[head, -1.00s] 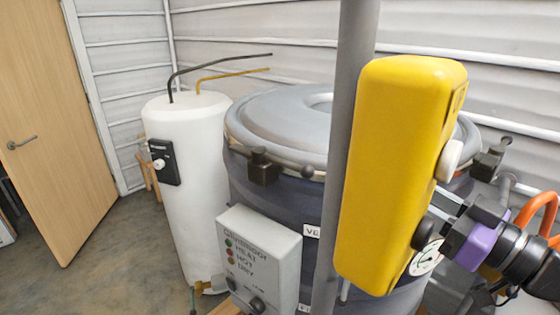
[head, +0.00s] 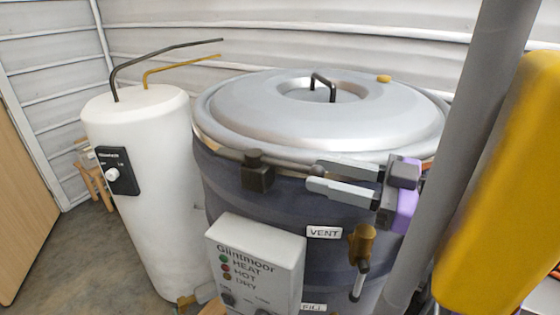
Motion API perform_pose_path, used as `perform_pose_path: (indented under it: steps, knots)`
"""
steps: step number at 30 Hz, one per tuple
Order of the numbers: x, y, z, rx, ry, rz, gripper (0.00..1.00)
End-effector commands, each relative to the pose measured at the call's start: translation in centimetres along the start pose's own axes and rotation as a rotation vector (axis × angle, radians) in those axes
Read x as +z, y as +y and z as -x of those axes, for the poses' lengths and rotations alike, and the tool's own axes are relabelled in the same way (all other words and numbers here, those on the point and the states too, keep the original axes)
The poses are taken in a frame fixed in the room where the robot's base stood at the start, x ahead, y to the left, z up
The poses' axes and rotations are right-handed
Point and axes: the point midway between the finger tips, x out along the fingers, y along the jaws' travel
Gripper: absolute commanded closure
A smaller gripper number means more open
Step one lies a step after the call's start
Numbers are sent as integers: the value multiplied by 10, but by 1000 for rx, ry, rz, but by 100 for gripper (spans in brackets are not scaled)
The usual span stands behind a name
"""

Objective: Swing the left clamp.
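The left clamp (head: 257,170) is a dark block with a knob on top, at the front left of the round grey hopper's rim in the head view. A thin lever runs right from it along the rim, towards my fingertips. My gripper (head: 314,174) reaches in from the right, with its two grey fingers one above the other and a gap between them. Something small and dark, probably the lever's round end, shows between the fingertips. I cannot tell whether the fingers touch it. The hopper's lid (head: 240,105) is down.
A white cylinder (head: 150,200) with two bent rods stands to the left. The Glintmoor control box (head: 255,260) and a brass valve (head: 362,245) are on the hopper's front, below my gripper. A grey post (head: 480,130) and a yellow body (head: 510,190) block the right side.

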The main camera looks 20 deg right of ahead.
Motion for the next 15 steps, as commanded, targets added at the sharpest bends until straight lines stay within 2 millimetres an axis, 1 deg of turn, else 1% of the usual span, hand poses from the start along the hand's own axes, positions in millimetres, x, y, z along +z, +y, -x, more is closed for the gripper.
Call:
perform_pose_path:
  steps: [3,9,12,15]
  knots:
    - [-3,-1,-18,-5,0,-1,66]
    - [-3,-1,-48,-4,0,-1,66]
    - [-2,0,-59,-3,0,-2,66]
    - [-1,0,-66,0,0,0,66]
